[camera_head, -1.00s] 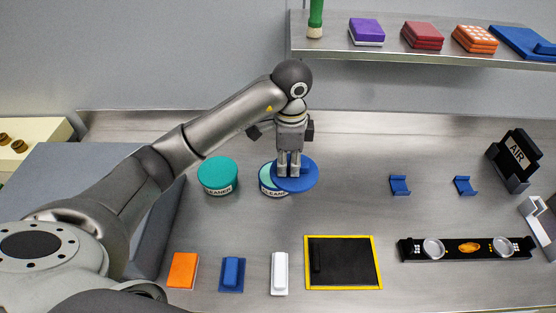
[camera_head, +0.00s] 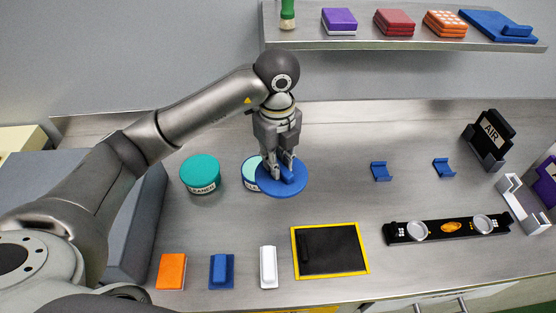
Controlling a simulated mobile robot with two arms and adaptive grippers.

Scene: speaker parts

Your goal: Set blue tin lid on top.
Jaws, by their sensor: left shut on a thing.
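My left gripper (camera_head: 280,168) is shut on the raised handle of the round blue tin lid (camera_head: 295,185). The lid covers the right part of a tin with a pale mint top and a white label (camera_head: 249,175), so only the tin's left side shows. The lid sits off-centre to the right of this tin. I cannot tell whether they touch. A teal-topped tin (camera_head: 201,170) with a label ending in "LEANER" stands just to the left. My right gripper is not in view.
Orange (camera_head: 171,271), blue (camera_head: 221,271) and white (camera_head: 268,267) blocks and a yellow-framed black mat (camera_head: 332,251) lie along the front. Blue brackets (camera_head: 380,171), a black panel (camera_head: 447,229) and an AIR holder (camera_head: 487,145) are right. A loaded shelf (camera_head: 400,36) hangs behind.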

